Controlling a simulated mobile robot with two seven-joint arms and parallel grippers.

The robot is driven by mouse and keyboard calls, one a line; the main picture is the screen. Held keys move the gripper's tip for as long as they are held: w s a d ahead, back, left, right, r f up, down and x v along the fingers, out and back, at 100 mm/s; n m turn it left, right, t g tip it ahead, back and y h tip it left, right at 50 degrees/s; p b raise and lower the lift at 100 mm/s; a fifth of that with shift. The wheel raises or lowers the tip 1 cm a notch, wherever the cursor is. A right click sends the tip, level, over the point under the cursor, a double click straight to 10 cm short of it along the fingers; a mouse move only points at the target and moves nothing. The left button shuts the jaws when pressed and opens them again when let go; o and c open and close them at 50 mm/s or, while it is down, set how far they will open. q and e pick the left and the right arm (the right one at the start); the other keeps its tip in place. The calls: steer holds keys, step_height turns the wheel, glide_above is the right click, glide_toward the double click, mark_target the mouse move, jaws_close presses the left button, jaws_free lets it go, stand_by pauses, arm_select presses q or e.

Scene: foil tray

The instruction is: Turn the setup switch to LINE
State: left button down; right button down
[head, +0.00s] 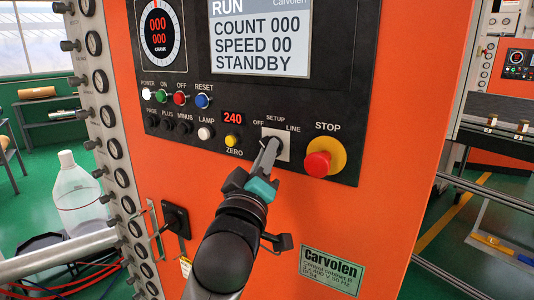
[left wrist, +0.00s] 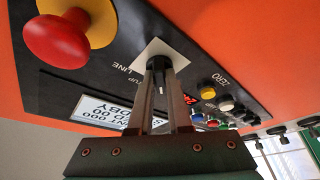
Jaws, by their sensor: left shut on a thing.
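The setup switch (head: 284,139) sits on a white square plate in the orange machine's black panel, below the labels OFF, SETUP and LINE. My left gripper (head: 268,154) reaches up to it from below, with its fingertips at the plate. In the left wrist view the fingers close around the dark knob of the switch (left wrist: 159,64), and the LINE label shows left of the plate. The fingers cover much of the knob, so I cannot tell which label it points to. My right gripper is not in view.
The red STOP button (head: 317,164) on its yellow ring is close to the right of the switch. The yellow ZERO button (head: 232,141) and LAMP button (head: 206,132) are to the left. The screen (head: 262,38) above reads RUN and STANDBY.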

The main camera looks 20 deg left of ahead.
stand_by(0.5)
arm_select(q)
steer(key=shift+m, duration=0.5)
steer(key=shift+w+a+r+m+g+h+p, duration=0.15)
steer(key=shift+m+g+h+p, duration=0.35)
steer(key=shift+m+h+p, duration=2.4)
steer(key=shift+s+a+m+g+h+p, duration=0.15)
steer(key=shift+m+g+h, duration=0.55)
steer(key=shift+m, duration=4.55)
steer(key=shift+w+a+r+m+g+h+p, duration=0.1)
steer(key=shift+w+a+m+g+h+p, duration=0.15)
steer(key=shift+m+h+p, duration=2.65)
steer(key=m+y+b, duration=0.1)
steer(key=m+b, duration=0.1)
steer(key=b, duration=0.1)
steer(key=shift+s+f+m, duration=0.1)
steer(key=shift+m, duration=0.25)
steer(key=c, duration=0.9)
jaws_free()
steer(key=shift+d+y, duration=0.1)
steer(key=shift+y, duration=0.2)
steer(key=shift+o, duration=0.2)
steer(key=shift+f, duration=0.1)
